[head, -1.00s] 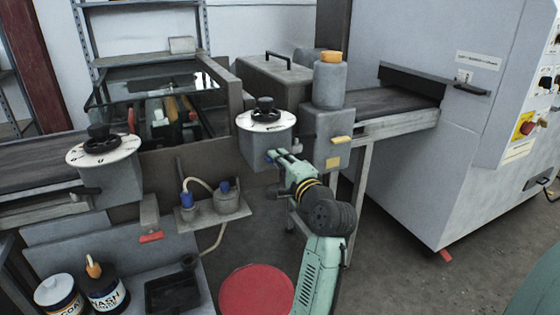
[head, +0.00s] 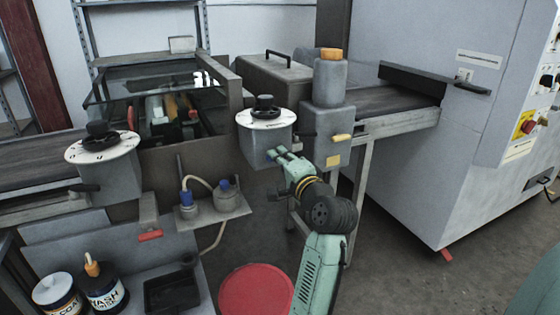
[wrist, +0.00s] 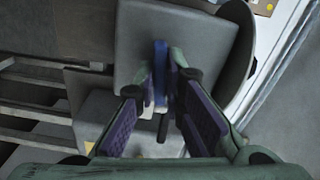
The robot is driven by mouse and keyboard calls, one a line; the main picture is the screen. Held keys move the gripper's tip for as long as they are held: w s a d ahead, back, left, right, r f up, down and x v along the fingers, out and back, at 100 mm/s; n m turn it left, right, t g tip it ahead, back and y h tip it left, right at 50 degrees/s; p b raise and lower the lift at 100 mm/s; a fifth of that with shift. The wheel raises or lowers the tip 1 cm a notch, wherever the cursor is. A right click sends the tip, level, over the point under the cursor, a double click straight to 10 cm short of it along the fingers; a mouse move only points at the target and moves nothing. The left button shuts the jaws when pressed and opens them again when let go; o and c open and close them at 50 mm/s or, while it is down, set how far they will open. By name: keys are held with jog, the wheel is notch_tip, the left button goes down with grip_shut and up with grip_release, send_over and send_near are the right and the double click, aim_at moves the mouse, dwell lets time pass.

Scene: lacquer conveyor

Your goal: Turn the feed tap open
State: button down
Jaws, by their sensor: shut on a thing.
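The feed tap's blue handle (wrist: 160,72) stands out from the face of a grey box (head: 258,143) that has a white dial and black knob on top. In the head view only a bit of blue (head: 270,155) shows beside my fingertips. My gripper (head: 280,155) reaches up to the box from the front right. In the wrist view my gripper (wrist: 161,88) has its two fingertips closed on either side of the blue handle, touching it. The fingers hide part of the handle and its base. How far the tap is turned I cannot tell.
A shelf with blue-topped pots (head: 222,204) and a hose is to the left. A red round top (head: 257,291) stands below, left of my arm. A second dial box (head: 117,176) is far left.

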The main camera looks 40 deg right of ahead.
jog(key=shift+n+b, duration=4.25)
jog(key=shift+n, duration=3.55)
jog(key=c, duration=1.7)
grip_release()
jog(key=v, duration=1.2)
